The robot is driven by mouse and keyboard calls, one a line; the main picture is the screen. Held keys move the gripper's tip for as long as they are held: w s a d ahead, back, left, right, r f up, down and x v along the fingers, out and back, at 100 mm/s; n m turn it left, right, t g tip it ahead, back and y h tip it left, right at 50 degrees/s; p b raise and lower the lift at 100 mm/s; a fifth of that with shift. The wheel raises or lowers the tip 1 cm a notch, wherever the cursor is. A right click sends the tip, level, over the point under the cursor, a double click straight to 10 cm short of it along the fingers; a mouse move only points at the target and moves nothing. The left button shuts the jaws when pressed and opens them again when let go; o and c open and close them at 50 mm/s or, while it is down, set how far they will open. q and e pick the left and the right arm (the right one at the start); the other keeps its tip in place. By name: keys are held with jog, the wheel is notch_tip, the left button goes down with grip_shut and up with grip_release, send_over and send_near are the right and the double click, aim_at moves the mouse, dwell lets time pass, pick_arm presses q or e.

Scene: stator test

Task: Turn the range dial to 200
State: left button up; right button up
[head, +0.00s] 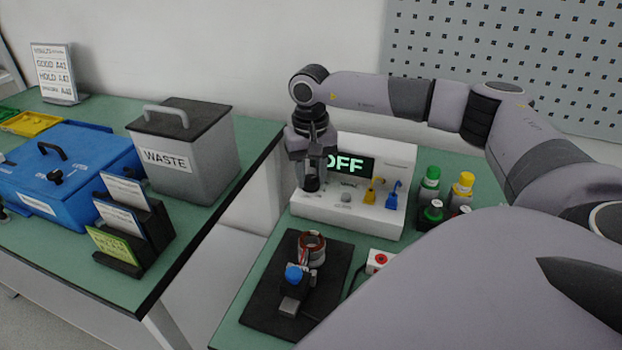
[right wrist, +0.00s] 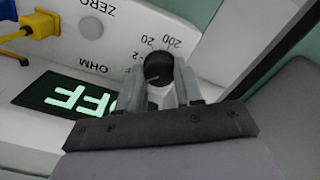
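The white meter (head: 368,214) stands on the right bench, and its display (head: 350,165) reads OFF in green. The display also shows in the right wrist view (right wrist: 62,100). The black range dial (right wrist: 158,68) is at the meter's left in the head view (head: 311,184), beside printed marks 2, 20 and 200. A pale line on the dial's face points away from those marks. My right gripper (right wrist: 160,75) reaches down from above, with one finger on each side of the dial. I cannot tell whether the fingers press on it. My left gripper is out of view.
A grey ZERO button (head: 346,197) and yellow (head: 371,190) and blue plugs (head: 394,195) are right of the dial. A black mat (head: 265,318) with a copper-wound stator (head: 312,247) lies in front. Several coloured-cap bottles (head: 431,178) stand right. A waste bin (head: 190,155) is on the left bench.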

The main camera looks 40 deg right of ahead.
aim_at(311, 178)
jog(key=shift+m+p, duration=0.35)
jog(key=shift+m, duration=0.85)
jog(key=m+p, duration=0.1)
jog(key=m, duration=0.3)
jog(key=m+p, duration=0.1)
jog(key=m, duration=0.3)
jog(key=shift+r+m, duration=0.1)
jog(key=shift+m, duration=1.5)
jog(key=o, duration=0.8)
notch_tip(311, 178, up, 6)
jog(key=p, duration=0.5)
